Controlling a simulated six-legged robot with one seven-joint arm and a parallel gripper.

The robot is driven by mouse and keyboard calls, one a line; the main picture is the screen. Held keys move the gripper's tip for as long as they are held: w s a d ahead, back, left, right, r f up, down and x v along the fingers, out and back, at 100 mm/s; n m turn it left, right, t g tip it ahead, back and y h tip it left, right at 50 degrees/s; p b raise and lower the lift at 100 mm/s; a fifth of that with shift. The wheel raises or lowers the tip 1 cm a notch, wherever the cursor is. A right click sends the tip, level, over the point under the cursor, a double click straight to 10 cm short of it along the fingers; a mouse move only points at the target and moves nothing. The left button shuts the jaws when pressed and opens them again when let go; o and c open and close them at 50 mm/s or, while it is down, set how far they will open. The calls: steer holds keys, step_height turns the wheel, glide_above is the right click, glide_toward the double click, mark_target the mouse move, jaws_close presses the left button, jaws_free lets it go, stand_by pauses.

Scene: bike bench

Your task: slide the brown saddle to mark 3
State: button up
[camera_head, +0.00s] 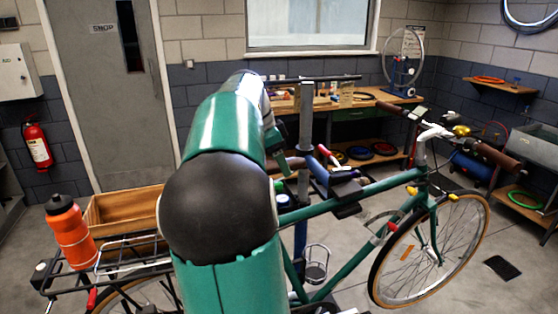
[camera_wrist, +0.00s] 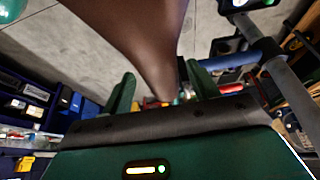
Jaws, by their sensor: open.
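The brown saddle (camera_wrist: 135,30) fills the upper middle of the wrist view and tapers down toward my gripper (camera_wrist: 162,84). My gripper's two green fingers are apart, one on each side of the saddle's narrow end. I cannot tell whether either finger touches it. The green bike (camera_head: 352,195) stands beyond my arm. Mark 3 and the saddle's rails cannot be seen in either view.
A grey stand post (camera_head: 306,130) rises close to the right of my arm. An orange bottle (camera_head: 70,232) and a wooden crate (camera_head: 125,210) sit at the bike's rear, left of my arm. A workbench (camera_head: 385,97) stands behind.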

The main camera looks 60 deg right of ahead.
jaws_close()
steer(key=v, duration=0.6)
steer(key=shift+s+d+r, duration=0.1)
steer(key=shift+d+r, duration=0.05)
steer(key=shift+r, duration=0.05)
jaws_free()
steer(key=v, duration=1.3)
steer(key=shift+r, duration=0.3)
